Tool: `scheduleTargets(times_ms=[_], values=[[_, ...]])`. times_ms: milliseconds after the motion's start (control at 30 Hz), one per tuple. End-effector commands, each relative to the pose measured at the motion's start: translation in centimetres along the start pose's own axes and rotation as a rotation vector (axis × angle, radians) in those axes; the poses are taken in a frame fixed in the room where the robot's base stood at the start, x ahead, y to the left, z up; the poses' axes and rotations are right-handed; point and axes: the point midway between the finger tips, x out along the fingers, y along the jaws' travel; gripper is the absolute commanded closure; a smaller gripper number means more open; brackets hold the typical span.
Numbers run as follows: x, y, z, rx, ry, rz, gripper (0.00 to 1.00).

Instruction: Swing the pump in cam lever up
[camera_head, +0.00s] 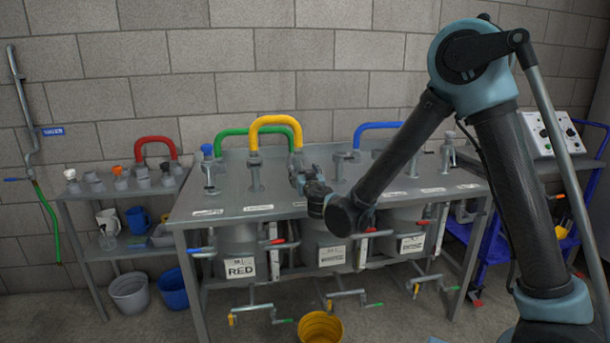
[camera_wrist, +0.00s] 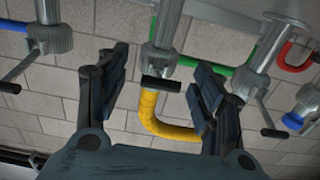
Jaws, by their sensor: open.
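A steel bench (camera_head: 235,178) carries several upright grey couplings, some joined by coloured hoses. The labels by them are too small to read, so I cannot tell which one is the pump in. In the wrist view, which looks upside down, a grey coupling (camera_wrist: 163,50) on the yellow hose (camera_wrist: 150,115) shows between my fingers, with a black-tipped cam lever (camera_wrist: 162,84). My gripper (camera_wrist: 160,60) is open and empty, its fingers either side of that lever in the picture; I see no contact. In the head view my gripper (camera_head: 297,176) is over the bench's middle, partly hidden by my arm.
Neighbouring couplings with black-tipped levers show left (camera_wrist: 48,38) and right (camera_wrist: 255,75) in the wrist view. A green hose (camera_head: 228,132) and a blue hose (camera_head: 375,126) arch nearby. Tanks (camera_head: 235,268) hang below the bench. A yellow bucket (camera_head: 320,327) stands on the floor.

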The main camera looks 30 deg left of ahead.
Motion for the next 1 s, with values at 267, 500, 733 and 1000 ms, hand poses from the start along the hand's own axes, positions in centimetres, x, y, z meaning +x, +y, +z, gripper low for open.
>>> scheduleTargets(times_ms=[267, 500, 733, 1000], values=[[0.1, 0.0, 0.0, 0.0, 0.0, 0.0, 0.39], [0.1, 0.0, 0.0, 0.0, 0.0, 0.001, 0.91], [0.1, 0.1, 0.0, 0.0, 0.0, 0.001, 1.0], [-0.4, -1.8, -0.3, -0.001, -0.032, -0.02, 1.0]])
